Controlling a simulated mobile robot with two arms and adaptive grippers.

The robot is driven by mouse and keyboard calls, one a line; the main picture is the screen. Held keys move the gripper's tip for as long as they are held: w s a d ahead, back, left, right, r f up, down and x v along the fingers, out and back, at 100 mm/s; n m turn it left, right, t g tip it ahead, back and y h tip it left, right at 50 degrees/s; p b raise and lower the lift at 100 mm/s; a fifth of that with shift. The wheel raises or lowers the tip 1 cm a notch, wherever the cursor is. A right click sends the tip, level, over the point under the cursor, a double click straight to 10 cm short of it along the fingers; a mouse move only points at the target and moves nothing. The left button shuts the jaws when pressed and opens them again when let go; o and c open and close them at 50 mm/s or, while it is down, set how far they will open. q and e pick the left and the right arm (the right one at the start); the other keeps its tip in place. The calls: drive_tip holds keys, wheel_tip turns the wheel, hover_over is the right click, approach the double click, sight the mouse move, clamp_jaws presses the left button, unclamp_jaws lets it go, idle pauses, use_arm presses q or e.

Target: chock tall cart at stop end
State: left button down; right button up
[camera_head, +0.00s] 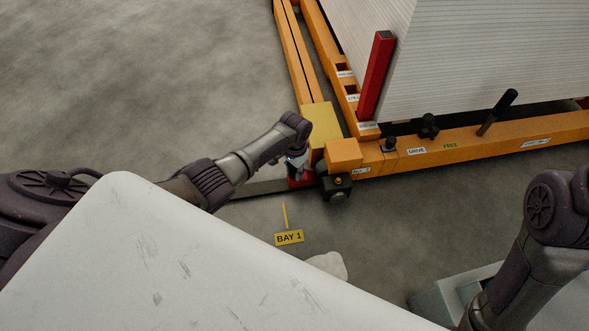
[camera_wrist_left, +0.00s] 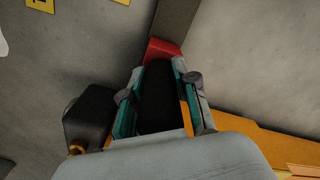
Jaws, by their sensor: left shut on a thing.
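The orange cart frame (camera_head: 470,142) stands at the upper right and carries a tall stack of white sheets (camera_head: 460,55). A red chock (camera_head: 301,183) is low on the floor by the cart's near left corner; it also shows in the left wrist view (camera_wrist_left: 163,48). My left gripper (camera_head: 298,168) reaches down there and is shut on the chock, its fingers partly hiding it. In the left wrist view a dark rounded part (camera_wrist_left: 157,95) shows between the fingers; I cannot tell whether it is a wheel. My right gripper is out of view.
A dark floor strip (camera_head: 255,188) runs to the chock. A black block with an orange bolt (camera_head: 337,186) sits close to the right. A BAY 1 label (camera_head: 289,237) lies on the floor. A red post (camera_head: 377,75) stands on the cart. Floor at the upper left is clear.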

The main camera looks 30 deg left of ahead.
use_arm(q)
drive_tip(key=c, duration=0.8)
unclamp_jaws()
drive_tip(key=shift+f, duration=0.1)
wheel_tip(320, 180, up, 12)
drive_tip(key=shift+r, duration=0.1)
